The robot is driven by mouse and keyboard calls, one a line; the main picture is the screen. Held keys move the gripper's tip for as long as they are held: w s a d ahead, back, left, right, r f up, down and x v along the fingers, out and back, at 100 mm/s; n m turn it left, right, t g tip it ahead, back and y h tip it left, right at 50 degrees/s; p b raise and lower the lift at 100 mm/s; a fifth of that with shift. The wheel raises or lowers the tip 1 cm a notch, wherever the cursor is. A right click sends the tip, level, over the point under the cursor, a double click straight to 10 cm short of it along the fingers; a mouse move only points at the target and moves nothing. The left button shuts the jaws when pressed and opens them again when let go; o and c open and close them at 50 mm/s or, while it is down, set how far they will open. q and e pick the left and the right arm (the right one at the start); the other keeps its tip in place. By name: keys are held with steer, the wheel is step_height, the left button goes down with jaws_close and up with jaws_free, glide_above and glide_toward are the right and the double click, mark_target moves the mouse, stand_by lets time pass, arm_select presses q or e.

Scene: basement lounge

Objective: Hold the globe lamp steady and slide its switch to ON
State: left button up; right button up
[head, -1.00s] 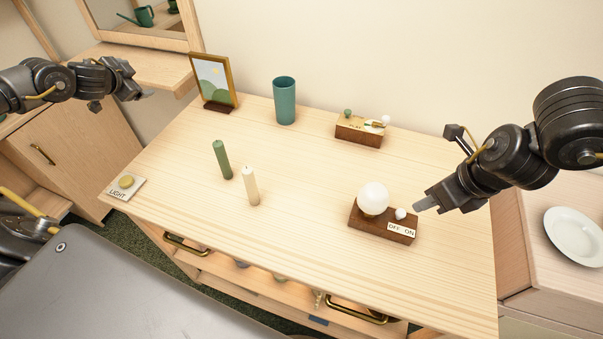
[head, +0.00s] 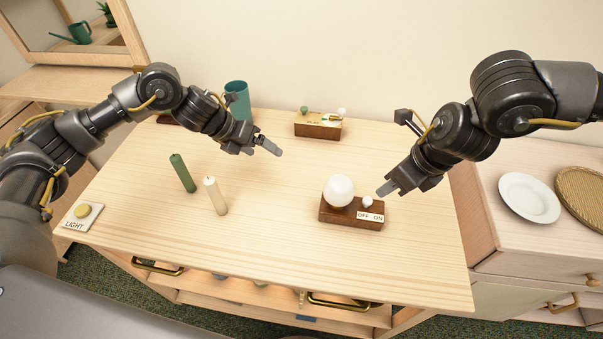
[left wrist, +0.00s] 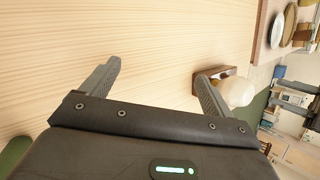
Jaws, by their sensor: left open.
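The globe lamp (head: 339,190) has a white ball on a dark wooden base (head: 338,214), upright on the table. Its white switch knob (head: 367,201) stands above the OFF/ON label (head: 370,216), and I cannot tell exactly which end it is at. My right gripper (head: 383,192) points down-left with its tip just beside the knob; its jaw gap cannot be made out. My left gripper (head: 272,148) is open and empty above the table, up and left of the lamp. In the left wrist view the fingers (left wrist: 155,85) are spread, and the lamp globe (left wrist: 238,92) shows behind the right-hand finger.
A teal cup (head: 238,100) stands behind my left arm. A wooden box with knobs (head: 318,125) is at the back. A LIGHT button plate (head: 83,215) lies at the left edge. The front middle is clear.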

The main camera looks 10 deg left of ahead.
arm_select(q)
steer(key=s+d+r+m+g+y, duration=0.2)
steer(key=s+d+m+g, duration=0.35)
steer(key=d+m, duration=0.85)
steer(key=shift+m+t, duration=0.7)
steer(key=shift+t, duration=0.25)
steer(key=shift+s+a+f+x, duration=0.15)
steer(key=shift+s+x, duration=0.15)
steer(key=shift+x, duration=1.5)
steer(key=shift+s+a+x, duration=0.15)
steer(key=shift+s+x, duration=0.1)
steer(key=shift+x, duration=1.55)
steer(key=shift+s+a+f+x, duration=0.15)
steer(key=shift+s+x, duration=0.15)
steer(key=shift+x, duration=1.5)
steer(key=shift+r, duration=0.15)
